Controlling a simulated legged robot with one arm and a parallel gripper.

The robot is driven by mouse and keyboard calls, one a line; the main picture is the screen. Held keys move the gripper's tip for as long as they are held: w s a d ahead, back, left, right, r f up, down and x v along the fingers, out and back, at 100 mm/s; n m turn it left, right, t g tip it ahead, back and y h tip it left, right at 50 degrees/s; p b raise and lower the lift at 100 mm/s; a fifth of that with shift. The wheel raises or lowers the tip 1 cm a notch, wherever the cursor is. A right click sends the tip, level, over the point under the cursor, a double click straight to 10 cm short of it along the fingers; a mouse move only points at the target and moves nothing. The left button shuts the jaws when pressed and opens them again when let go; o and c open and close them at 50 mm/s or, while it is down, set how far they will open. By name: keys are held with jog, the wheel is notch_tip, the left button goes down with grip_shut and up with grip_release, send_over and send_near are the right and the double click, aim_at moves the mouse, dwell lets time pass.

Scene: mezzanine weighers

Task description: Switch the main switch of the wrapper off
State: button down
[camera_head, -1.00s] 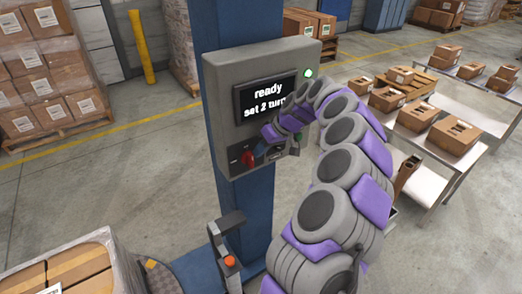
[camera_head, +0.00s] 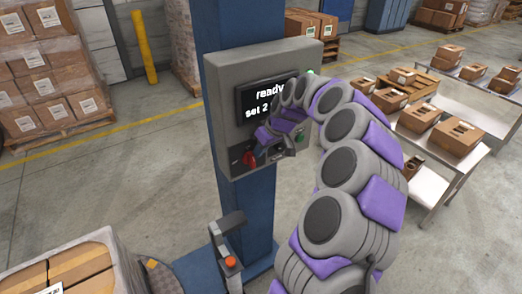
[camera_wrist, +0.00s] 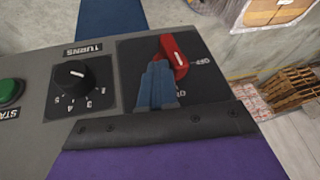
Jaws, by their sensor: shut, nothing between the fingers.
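The wrapper's main switch is a red rotary handle (camera_wrist: 174,54) on a dark plate, beside the printed OFF (camera_wrist: 203,62). An ON label (camera_wrist: 181,94) is partly hidden behind my fingers. The handle sits slanted, and its exact setting is hard to tell. The red switch (camera_head: 249,159) also shows low on the control box (camera_head: 222,95) in the head view. My gripper (camera_wrist: 158,72) is shut and empty, its blue fingertips right beside the handle. I cannot tell whether they touch it. In the head view my gripper (camera_head: 262,151) is small and partly hidden.
A black TURNS knob (camera_wrist: 70,74) and a green START button (camera_wrist: 10,91) share the panel. The display (camera_head: 255,103), partly covered by my arm, reads "ready" and "set 2". A table with boxes (camera_head: 437,143) stands right; a loaded pallet (camera_head: 75,262) is at lower left.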

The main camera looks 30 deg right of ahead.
aim_at(249, 157)
jog(key=shift+s+a+r+n+h, duration=0.15)
jog(key=shift+a+h, duration=0.25)
jog(key=shift+h, duration=0.45)
jog(key=shift+w+a+r+n+h, duration=0.1)
jog(key=shift+a+n+h, duration=0.2)
jog(key=shift+h, duration=0.6)
jog(key=shift+s+a+r+n+h, duration=0.1)
jog(key=shift+a+h, duration=0.35)
jog(key=shift+h, duration=0.4)
jog(key=h, duration=0.1)
jog(key=a+h+b, duration=0.1)
jog(key=h, duration=0.1)
jog(key=a+n+h, duration=0.1)
jog(key=h, duration=0.1)
jog(key=shift+a+f+t, duration=0.2)
jog(key=shift+f+t, duration=0.1)
jog(key=shift+a+f, duration=0.1)
jog(key=shift+a, duration=0.2)
jog(key=shift+a+f, duration=0.1)
jog(key=shift+a, duration=0.1)
jog(key=shift+s+a+f, duration=0.15)
jog(key=shift+s+f, duration=0.15)
jog(key=shift+f, duration=0.4)
jog(key=shift+p, duration=0.3)
jog(key=w+p+v, duration=0.1)
jog(key=p+v, duration=0.3)
jog(key=v, duration=0.9)
jog(key=shift+w+a, duration=0.35)
jog(key=shift+a, duration=0.05)
